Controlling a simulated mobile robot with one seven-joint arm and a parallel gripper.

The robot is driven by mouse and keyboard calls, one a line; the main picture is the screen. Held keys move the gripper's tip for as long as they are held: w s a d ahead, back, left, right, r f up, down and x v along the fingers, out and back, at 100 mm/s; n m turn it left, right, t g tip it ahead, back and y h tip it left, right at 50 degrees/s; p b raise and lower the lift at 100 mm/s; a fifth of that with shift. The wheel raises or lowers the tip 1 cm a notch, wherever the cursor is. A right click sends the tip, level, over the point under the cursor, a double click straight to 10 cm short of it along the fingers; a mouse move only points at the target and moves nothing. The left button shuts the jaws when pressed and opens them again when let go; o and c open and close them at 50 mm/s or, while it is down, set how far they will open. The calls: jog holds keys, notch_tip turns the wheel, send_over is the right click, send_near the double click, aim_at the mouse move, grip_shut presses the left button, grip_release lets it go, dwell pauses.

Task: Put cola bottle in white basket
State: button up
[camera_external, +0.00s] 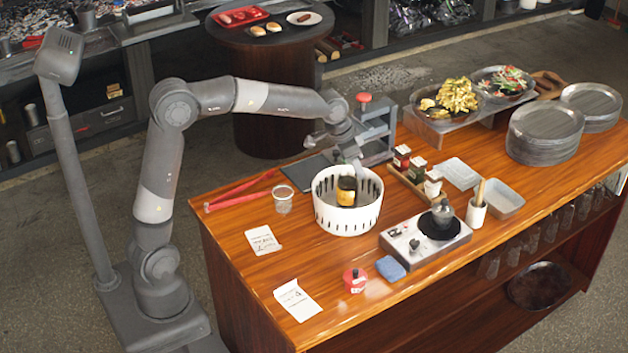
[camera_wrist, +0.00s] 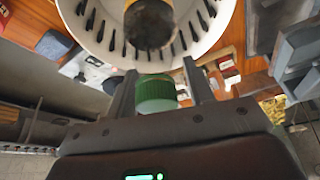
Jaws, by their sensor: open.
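The white basket (camera_external: 347,219), round with slotted walls, stands on the wooden counter; its rim and inside also show in the wrist view (camera_wrist: 85,30). A dark item with a yellow-orange band, apparently the cola bottle (camera_external: 346,192), is inside the basket. It also shows at the top of the wrist view (camera_wrist: 150,24), cut off by the frame edge. My gripper (camera_external: 355,160) is just above the basket, with its fingers apart. In the wrist view a green ridged cap (camera_wrist: 156,92) shows between the fingers; I cannot tell what it belongs to.
A clear cup (camera_external: 283,199) and red tongs (camera_external: 240,190) lie left of the basket. Several condiment jars (camera_external: 416,168) and a grey burner (camera_external: 425,240) stand to the right. The counter's front left is clear except for paper cards (camera_external: 297,300) and a red tin (camera_external: 355,281).

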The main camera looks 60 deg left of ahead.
jog(key=shift+r, duration=0.15)
jog(key=v, duration=1.1)
jog(key=s+a+f+n, duration=0.1)
jog(key=s+a+f, duration=0.1)
jog(key=s, duration=0.8)
jog(key=s+a+f+n+t, duration=0.1)
jog(key=s+f, duration=0.3)
jog(key=s, duration=0.6)
jog(key=s+a+f+n+y, duration=0.1)
jog(key=s+a+f, duration=0.2)
jog(key=s, duration=0.7)
jog(key=shift+s+a+t, duration=0.2)
jog(key=shift+s+t, duration=0.1)
jog(key=shift+t, duration=0.1)
jog(key=shift+f, duration=0.1)
